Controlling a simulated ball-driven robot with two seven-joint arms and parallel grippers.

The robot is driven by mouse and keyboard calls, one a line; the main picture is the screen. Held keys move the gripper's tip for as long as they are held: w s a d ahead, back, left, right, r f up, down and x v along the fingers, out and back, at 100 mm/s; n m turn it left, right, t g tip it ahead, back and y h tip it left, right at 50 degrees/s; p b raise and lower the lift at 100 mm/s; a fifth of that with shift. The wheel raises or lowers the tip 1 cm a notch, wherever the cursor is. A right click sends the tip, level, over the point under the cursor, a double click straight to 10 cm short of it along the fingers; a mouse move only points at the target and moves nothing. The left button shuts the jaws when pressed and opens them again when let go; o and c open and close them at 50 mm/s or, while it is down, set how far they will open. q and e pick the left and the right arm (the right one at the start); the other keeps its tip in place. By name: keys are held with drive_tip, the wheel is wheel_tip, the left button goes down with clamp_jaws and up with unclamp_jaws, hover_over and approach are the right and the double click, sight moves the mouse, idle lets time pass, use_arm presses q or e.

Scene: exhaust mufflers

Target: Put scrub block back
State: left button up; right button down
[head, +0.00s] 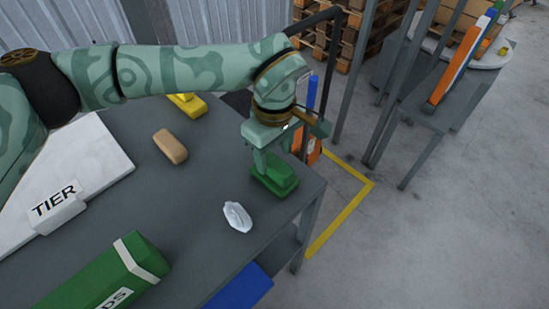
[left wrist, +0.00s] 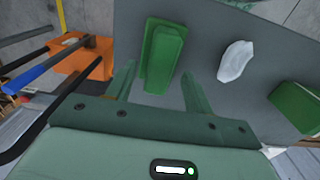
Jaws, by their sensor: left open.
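A green block with a raised grip on a flat base, which looks like the scrub block (head: 275,178), lies near the right edge of the grey table (head: 130,215). My left gripper (head: 270,158) points down just above it. In the left wrist view the green block (left wrist: 163,55) lies ahead of the open, empty fingers (left wrist: 157,88), roughly in line with the gap. The fingers do not visibly press on it. My right gripper is not in view.
A crumpled white piece (head: 237,217) lies near the scrub block. A tan block (head: 170,146), a yellow item (head: 188,104), a white board (head: 75,180) with a "TIER" sign and a green box (head: 105,275) are also on the table. An orange holder (left wrist: 85,58) stands beyond the edge.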

sight(275, 161)
use_arm(q)
wheel_tip(275, 161, up, 9)
drive_tip(key=p, duration=0.2)
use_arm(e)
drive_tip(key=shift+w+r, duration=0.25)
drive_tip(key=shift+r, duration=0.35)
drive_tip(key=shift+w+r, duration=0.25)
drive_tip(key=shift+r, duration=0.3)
use_arm(q)
drive_tip(key=shift+f, duration=0.1)
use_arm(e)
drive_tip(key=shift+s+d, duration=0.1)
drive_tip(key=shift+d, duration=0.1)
